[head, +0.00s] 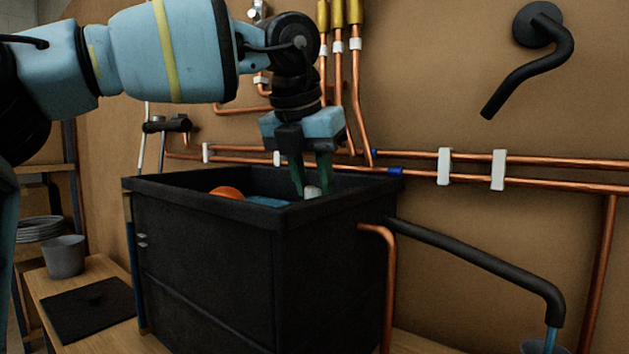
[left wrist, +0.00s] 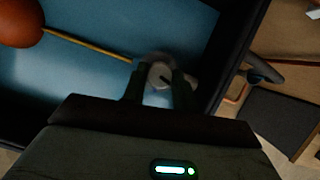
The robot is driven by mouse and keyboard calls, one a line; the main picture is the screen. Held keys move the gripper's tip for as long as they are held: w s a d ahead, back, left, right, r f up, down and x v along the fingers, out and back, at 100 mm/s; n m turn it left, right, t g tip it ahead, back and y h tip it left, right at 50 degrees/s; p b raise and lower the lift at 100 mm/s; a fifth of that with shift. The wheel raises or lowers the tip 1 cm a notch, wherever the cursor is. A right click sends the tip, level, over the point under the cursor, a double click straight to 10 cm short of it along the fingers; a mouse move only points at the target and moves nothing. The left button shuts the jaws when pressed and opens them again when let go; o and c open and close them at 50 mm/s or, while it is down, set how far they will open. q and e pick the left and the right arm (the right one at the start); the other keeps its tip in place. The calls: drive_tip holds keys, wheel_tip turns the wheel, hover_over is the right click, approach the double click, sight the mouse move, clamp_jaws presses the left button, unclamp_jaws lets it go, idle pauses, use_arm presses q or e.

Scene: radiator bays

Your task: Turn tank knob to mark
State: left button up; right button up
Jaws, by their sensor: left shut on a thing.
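The black open-topped tank (head: 215,262) stands on a wooden bench. Blue water (head: 265,201) and an orange float (head: 227,193) show inside it. The pale round knob (head: 312,192) is inside the tank near its right wall. My left gripper (head: 312,190) points down into the tank, with its fingers shut on the knob. The left wrist view shows the knob (left wrist: 159,75) between the fingertips, with a dark line on its face. A yellow rod (left wrist: 90,46) runs from the float (left wrist: 18,22) toward the knob. I cannot make out a separate mark. My right gripper is not in view.
Copper pipes (head: 560,160) with white clips run along the wall behind the tank. A black spout (head: 480,258) reaches out to the right. A grey cup (head: 64,256) and a black mat (head: 88,308) are at the left. A black bent pipe (head: 545,60) juts from the wall.

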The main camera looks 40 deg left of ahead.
use_arm(q)
drive_tip(key=m+h, duration=0.1)
drive_tip(key=m, duration=0.2)
drive_tip(key=m+h, duration=0.1)
drive_tip(key=m, duration=0.2)
drive_tip(key=shift+a+h, duration=0.2)
drive_tip(key=shift+h, duration=0.1)
drive_tip(key=m+h, duration=0.1)
drive_tip(key=m, duration=0.2)
drive_tip(key=m+g+h, duration=0.1)
drive_tip(key=m, duration=0.2)
drive_tip(key=shift+w+a, duration=0.1)
drive_tip(key=shift+m, duration=0.4)
drive_tip(key=o, duration=1)
drive_tip(key=shift+c, duration=0.2)
drive_tip(key=v, duration=0.7)
drive_tip(key=shift+r, duration=0.4)
drive_tip(key=shift+a, duration=0.15)
